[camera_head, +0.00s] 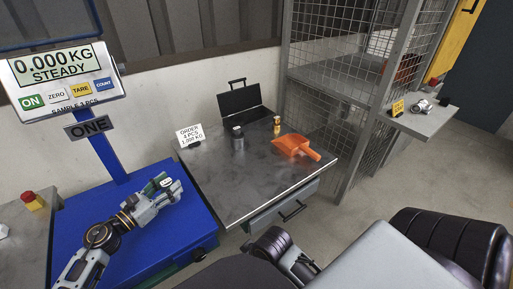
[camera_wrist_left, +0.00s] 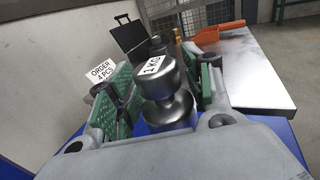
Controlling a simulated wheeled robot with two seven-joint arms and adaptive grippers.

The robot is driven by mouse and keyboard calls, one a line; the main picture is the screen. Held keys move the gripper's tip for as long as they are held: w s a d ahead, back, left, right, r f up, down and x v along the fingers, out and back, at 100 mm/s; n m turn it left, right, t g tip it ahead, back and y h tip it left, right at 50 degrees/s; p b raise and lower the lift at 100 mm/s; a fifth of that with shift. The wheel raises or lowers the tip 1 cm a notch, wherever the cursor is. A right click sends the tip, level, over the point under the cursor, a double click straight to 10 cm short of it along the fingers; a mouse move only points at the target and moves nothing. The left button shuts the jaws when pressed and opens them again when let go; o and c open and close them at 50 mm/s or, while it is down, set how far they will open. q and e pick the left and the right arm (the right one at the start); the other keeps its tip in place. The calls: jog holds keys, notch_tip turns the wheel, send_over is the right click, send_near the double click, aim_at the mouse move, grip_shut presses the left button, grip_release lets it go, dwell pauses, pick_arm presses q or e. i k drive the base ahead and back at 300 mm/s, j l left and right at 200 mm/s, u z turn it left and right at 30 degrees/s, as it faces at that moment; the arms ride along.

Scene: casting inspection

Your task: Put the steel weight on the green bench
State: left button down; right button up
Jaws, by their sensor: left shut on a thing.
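The steel weight (camera_wrist_left: 168,112) is a shiny waisted cylinder with a white "1 KG" label on top, seen in the left wrist view. My left gripper (camera_wrist_left: 163,86) is shut on it, with a green pad on each side. In the head view my left gripper (camera_head: 161,187) is over the blue scale platform (camera_head: 190,222), and the weight is mostly hidden by the fingers. I cannot tell from these frames how far the weight is above the platform. No green bench can be made out for certain; a green bar shows at the top right of the left wrist view. My right gripper is not in view.
The scale display (camera_head: 62,68) reads 0.000 KG, STEADY. A steel table (camera_head: 220,195) holds a dark metal cylinder (camera_head: 238,140), an orange scoop (camera_head: 296,146), an open black case (camera_head: 245,103) and an order card (camera_head: 190,135). A wire cage (camera_head: 335,75) stands behind right.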

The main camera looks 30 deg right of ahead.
aim_at(245, 176)
jog(key=l, duration=0.6)
jog(key=k+l, duration=0.1)
jog(key=l, duration=1.05)
jog(key=k+u, duration=0.05)
